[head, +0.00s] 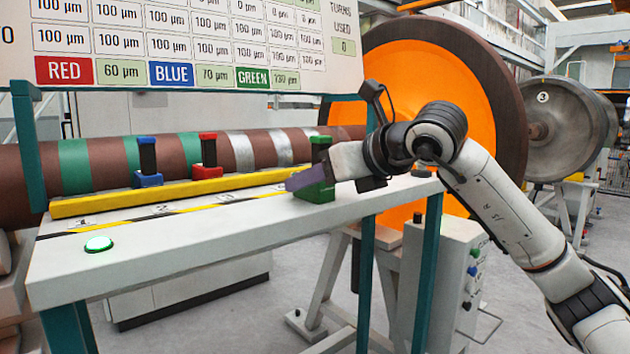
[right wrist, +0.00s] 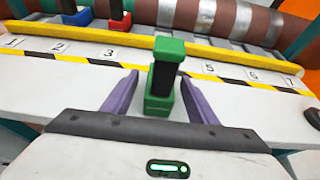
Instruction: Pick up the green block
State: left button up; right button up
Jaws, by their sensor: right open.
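The green block (head: 322,192) stands upright at the right end of the white table, with a green base, a dark middle and a green top. In the right wrist view the green block (right wrist: 160,95) stands between the two purple fingers. My right gripper (head: 303,180) is open around the block, coming in from the right. In its wrist view the gripper (right wrist: 160,84) shows a gap between each finger and the block's upper part; whether a finger touches the base I cannot tell. My left gripper is not in view.
A blue block (head: 147,164) and a red block (head: 208,160) stand farther left by the yellow bar (head: 130,198). A striped brown shaft runs behind them. A lit green button (head: 98,244) is at the table's front left.

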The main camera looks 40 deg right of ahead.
grip_shut()
jog(key=shift+r, duration=0.15)
